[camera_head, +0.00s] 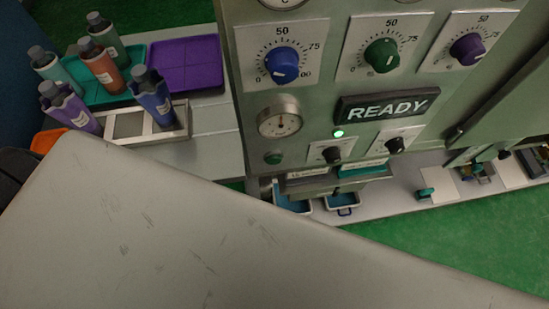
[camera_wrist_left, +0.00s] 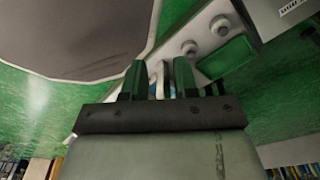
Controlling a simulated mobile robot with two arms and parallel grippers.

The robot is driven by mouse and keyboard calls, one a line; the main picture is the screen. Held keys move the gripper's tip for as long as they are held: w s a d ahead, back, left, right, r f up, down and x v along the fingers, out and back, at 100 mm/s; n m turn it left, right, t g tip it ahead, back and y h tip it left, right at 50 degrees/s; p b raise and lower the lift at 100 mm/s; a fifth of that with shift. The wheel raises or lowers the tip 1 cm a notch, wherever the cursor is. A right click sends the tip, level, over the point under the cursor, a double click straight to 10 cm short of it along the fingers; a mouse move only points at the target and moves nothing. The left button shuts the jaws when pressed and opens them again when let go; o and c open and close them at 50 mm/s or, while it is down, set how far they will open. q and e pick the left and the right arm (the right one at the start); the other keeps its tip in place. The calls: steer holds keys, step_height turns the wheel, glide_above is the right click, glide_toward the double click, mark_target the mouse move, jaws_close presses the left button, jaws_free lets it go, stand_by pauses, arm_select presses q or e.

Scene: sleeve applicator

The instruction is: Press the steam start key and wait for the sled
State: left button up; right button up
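The machine's grey-green front panel (camera_head: 312,118) fills the upper middle of the head view. A lit READY sign (camera_head: 388,107) is on it, with a glowing green lamp (camera_head: 338,133) just below. A small round green button (camera_head: 272,157) sits at the panel's lower left, under a gauge; I cannot tell whether it is the steam start key. No sled can be clearly identified. My left gripper (camera_wrist_left: 158,80) shows in the left wrist view with its two dark green fingers apart. A pale, bluish shape shows between them, apparently behind. My right gripper is in neither view.
Blue, green and purple knobs (camera_head: 468,48) line the panel above the round gauge (camera_head: 280,117). Several bottles (camera_head: 105,70) stand left by a purple tray (camera_head: 186,65). Small blue trays lie below the panel. A large pale grey surface close to the camera blocks the lower left.

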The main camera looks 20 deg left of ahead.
arm_select(q)
jaws_close()
stand_by(1.4)
